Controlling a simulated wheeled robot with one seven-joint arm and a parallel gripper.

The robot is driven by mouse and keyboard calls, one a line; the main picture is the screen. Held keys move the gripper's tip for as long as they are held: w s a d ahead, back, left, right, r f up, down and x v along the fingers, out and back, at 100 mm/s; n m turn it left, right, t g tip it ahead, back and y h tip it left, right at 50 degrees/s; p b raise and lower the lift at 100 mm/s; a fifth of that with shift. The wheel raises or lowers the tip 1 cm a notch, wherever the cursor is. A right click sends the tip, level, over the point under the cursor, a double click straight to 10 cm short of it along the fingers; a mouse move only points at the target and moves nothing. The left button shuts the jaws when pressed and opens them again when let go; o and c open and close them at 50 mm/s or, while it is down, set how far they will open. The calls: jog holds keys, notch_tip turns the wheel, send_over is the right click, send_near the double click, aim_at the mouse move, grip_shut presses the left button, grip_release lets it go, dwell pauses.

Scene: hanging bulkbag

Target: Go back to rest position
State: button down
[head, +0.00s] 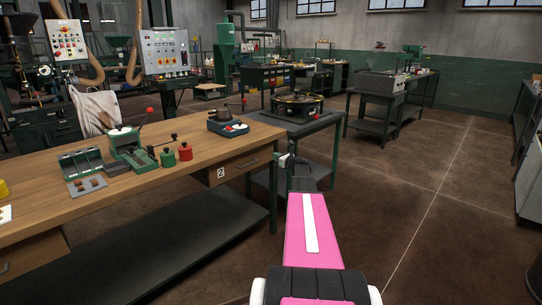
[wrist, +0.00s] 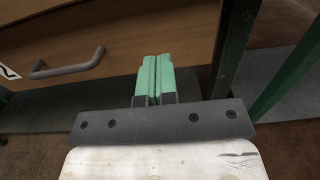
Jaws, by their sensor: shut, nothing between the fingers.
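My gripper (wrist: 156,80) shows in the wrist view with its two green fingers shut together and nothing between them. It faces the wooden bench front, just below and to the right of a drawer with a grey handle (wrist: 68,64). In the head view my pink arm stretches forward, and my gripper (head: 285,160) is small at its far end, beside the right end of the wooden workbench (head: 75,205). No object is held.
A dark side table (head: 325,122) with a round device (head: 298,104) stands just beyond my gripper. The bench carries a green press (head: 128,146), red and green pots and a blue-based device (head: 228,124). Open floor (head: 430,215) lies to the right.

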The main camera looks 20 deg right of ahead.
jog(key=v, duration=0.7)
jog(key=s+a+f+n+g, duration=0.35)
jog(key=s+a+n, duration=0.2)
jog(key=a, duration=0.45)
jog(key=s+a+f+n+g, duration=0.35)
jog(key=a+n, duration=0.25)
jog(key=a, duration=0.5)
jog(key=s+a+f+n+g, duration=0.3)
jog(key=s+a+n+g, duration=0.15)
jog(key=a, duration=0.55)
jog(key=s+a+f+n+g+h, duration=0.1)
jog(key=s+a+n+g+h, duration=0.1)
jog(key=s+n, duration=0.5)
jog(key=s+a+f+n+g+h, duration=0.2)
jog(key=s+a+n+h, duration=0.3)
jog(key=s, duration=0.9)
jog(key=a+n+g, duration=0.1)
jog(key=a+n, duration=0.1)
jog(key=n, duration=0.1)
jog(key=shift+a, duration=0.15)
jog(key=shift+w, duration=0.1)
